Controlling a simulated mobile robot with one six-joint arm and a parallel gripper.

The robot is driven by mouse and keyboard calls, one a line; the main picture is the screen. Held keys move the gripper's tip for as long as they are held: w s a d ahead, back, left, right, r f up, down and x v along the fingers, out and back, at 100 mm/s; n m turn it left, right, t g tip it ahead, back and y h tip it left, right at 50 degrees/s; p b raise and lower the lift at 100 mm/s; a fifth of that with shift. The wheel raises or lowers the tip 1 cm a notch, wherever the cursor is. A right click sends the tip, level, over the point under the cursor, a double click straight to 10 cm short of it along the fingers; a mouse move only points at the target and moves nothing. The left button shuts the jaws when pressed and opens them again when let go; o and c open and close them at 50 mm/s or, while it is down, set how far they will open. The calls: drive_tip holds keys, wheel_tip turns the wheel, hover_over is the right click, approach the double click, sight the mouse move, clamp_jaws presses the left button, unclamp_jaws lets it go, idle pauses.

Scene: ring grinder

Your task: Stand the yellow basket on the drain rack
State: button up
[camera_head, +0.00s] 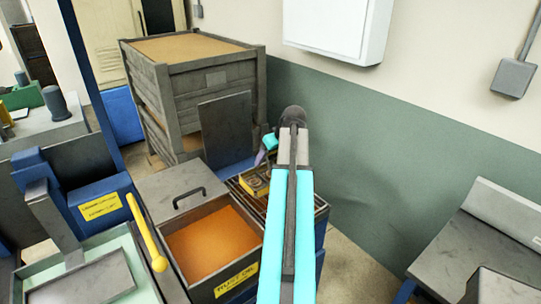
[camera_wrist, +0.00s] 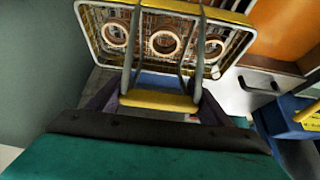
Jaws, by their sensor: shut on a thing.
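The yellow basket (camera_wrist: 165,38) has a yellow rim and a wire mesh floor, with three copper-coloured rings lying in it. My gripper (camera_wrist: 158,101) is shut on the yellow bar of its handle, between two grey uprights. In the head view the basket (camera_head: 254,184) is small and partly hidden by my arm, with my gripper (camera_head: 265,150) just above it. The dark slatted drain rack (camera_head: 319,208) shows under and beside the basket, partly behind my arm. I cannot tell whether the basket touches the rack.
A tank of orange liquid (camera_head: 212,246) with a yellow label adjoins the rack on the left. Its grey lid (camera_head: 178,187) has a black handle. A dark upright panel (camera_head: 226,130) and slatted crates (camera_head: 192,88) stand behind. A yellow lever (camera_head: 147,235) rises left of the tank.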

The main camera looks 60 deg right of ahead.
drive_tip(key=shift+f+b, duration=1.2)
drive_tip(key=shift+f, duration=1.45)
drive_tip(key=o, duration=2)
drive_tip(key=shift+f, duration=0.1)
drive_tip(key=shift+s, duration=0.1)
drive_tip(key=shift+b+v, duration=1.75)
drive_tip(key=shift+v, duration=5.2)
drive_tip(key=shift+s, duration=0.1)
